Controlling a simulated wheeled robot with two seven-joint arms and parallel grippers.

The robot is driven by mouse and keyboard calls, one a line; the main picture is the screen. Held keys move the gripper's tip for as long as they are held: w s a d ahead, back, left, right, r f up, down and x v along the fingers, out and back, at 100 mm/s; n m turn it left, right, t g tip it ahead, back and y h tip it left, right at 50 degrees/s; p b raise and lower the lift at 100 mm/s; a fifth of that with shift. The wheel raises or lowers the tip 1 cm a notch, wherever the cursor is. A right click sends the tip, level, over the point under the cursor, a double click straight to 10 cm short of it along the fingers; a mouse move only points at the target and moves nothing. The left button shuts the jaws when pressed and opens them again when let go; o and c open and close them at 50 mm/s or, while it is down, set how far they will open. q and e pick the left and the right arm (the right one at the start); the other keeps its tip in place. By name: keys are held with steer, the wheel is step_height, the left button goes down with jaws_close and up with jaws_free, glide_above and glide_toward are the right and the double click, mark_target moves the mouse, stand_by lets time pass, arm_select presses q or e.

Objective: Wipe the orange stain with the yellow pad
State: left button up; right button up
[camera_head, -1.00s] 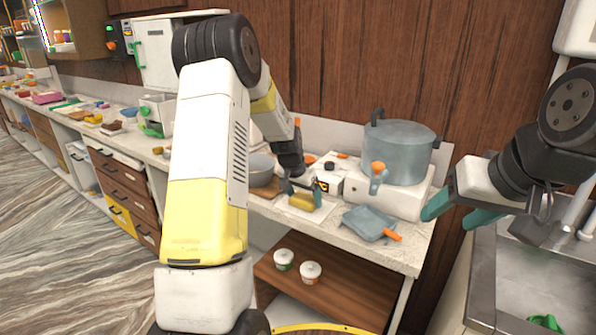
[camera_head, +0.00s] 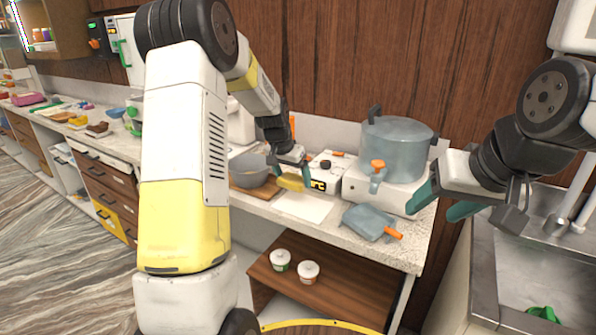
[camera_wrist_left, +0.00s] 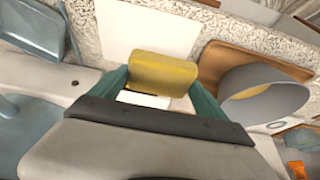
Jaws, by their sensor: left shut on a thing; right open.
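The yellow pad (camera_head: 291,183) is held between the teal fingers of my left gripper (camera_head: 292,173). It looks raised over the back edge of a flat white sheet or board (camera_head: 308,208) on the counter. The wrist view also shows the pad (camera_wrist_left: 163,72) between the fingers, with the white sheet (camera_wrist_left: 148,27) beyond it. I see no orange stain on the visible part of the sheet. My right gripper (camera_head: 445,203) is open and empty, right of the big pot.
A grey bowl (camera_head: 252,169) on a wooden board stands left of the pad. A white scale-like box (camera_head: 325,172) is behind it. A large pot (camera_head: 397,150) on a stove and a blue-grey pan (camera_head: 367,221) are to the right.

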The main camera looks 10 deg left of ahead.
arm_select(q)
steer(key=shift+r, duration=0.9)
